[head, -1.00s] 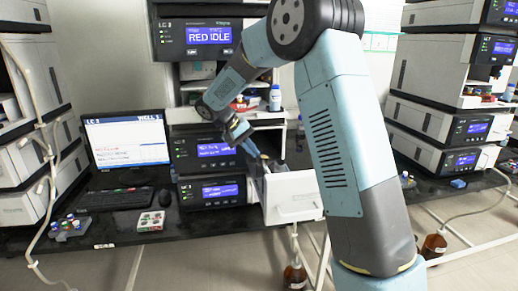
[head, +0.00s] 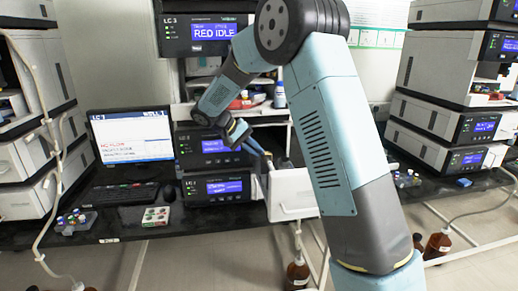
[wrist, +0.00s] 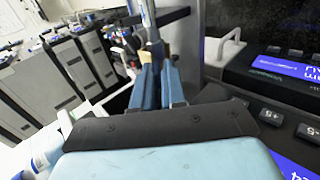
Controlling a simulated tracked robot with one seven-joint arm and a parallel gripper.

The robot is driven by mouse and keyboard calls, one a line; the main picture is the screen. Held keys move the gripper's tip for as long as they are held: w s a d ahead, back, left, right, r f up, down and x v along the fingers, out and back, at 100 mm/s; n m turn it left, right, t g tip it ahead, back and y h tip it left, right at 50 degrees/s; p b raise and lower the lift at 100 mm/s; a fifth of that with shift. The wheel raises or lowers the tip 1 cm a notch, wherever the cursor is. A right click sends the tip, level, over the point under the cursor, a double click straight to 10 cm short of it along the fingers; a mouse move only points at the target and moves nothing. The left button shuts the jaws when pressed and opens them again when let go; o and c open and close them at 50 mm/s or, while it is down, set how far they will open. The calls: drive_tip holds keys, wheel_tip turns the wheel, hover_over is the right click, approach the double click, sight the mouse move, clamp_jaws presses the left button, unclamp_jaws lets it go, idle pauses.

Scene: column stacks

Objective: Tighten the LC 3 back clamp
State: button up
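The middle instrument stack (head: 205,28) has a label that looks like LC 3, and its top screen reads RED IDLE. Lower modules (head: 215,187) have lit blue screens. My gripper (head: 264,155) is at the right side of these modules, above a white open panel (head: 290,196). In the wrist view my gripper's blue fingers (wrist: 155,62) are close together, with a grey-blue upright part at their tips. I cannot tell whether they grip it. The back clamp cannot be made out in either view.
A monitor (head: 132,137), keyboard (head: 122,193) and vial rack (head: 156,216) sit on the black bench to the left. Other stacks stand at far left (head: 38,70) and right (head: 450,80). A white handle (wrist: 230,42) shows beside the modules in the wrist view. Brown bottles (head: 298,275) stand on the floor.

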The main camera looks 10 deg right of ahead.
drive_tip(key=o, duration=0.4)
drive_tip(key=shift+c, duration=0.2)
drive_tip(key=shift+r, duration=0.1)
drive_tip(key=v, duration=1.3)
drive_tip(key=shift+a+r, duration=0.2)
drive_tip(key=shift+a, duration=0.05)
drive_tip(key=s+d+r+t+y, duration=0.1)
drive_tip(key=s+d+r+y, duration=0.25)
drive_tip(key=s+d, duration=0.4)
drive_tip(key=s+d+r+y, duration=0.2)
drive_tip(key=s+d+r, duration=0.2)
drive_tip(key=s+d, duration=0.4)
drive_tip(key=s+d+f+t+y, duration=0.2)
drive_tip(key=s, duration=0.8)
drive_tip(key=s+d+f+t+y, duration=0.1)
drive_tip(key=s+d+f+t, duration=0.1)
drive_tip(key=s, duration=0.9)
drive_tip(key=shift+s+d+f+t+y, duration=0.2)
drive_tip(key=shift+d+f+t+y, duration=0.15)
drive_tip(key=shift+f, duration=0.35)
